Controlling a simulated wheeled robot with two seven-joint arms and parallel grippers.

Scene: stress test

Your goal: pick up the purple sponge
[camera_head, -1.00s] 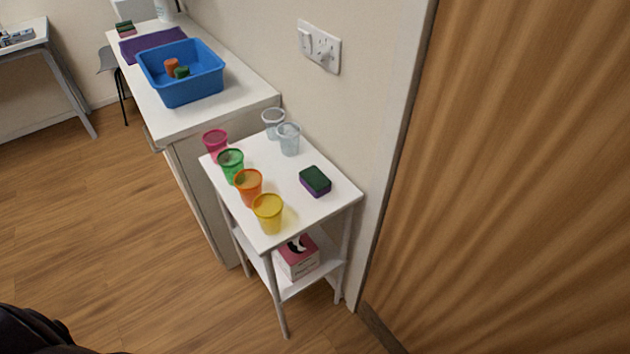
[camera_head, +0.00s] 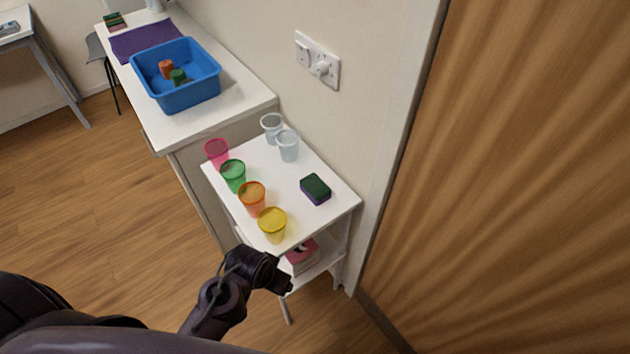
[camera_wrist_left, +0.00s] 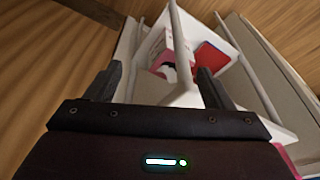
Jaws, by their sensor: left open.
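The purple sponge (camera_head: 315,190), with a dark green top, lies on the white side table (camera_head: 318,218) near its right edge in the head view. My left gripper (camera_head: 284,284) is in front of the table, below the height of its top and apart from the sponge. In the left wrist view its two fingers (camera_wrist_left: 158,88) are spread with nothing between them. They face the table's legs and lower shelf. The sponge does not show in the left wrist view. My right gripper is in neither view.
Yellow (camera_head: 272,225), orange (camera_head: 252,198), green (camera_head: 233,175) and pink (camera_head: 216,153) cups line the table's left side. Two clear cups (camera_head: 288,146) stand at the back. A tissue box (camera_head: 302,258) sits on the lower shelf. A blue tub (camera_head: 190,92) stands on the counter.

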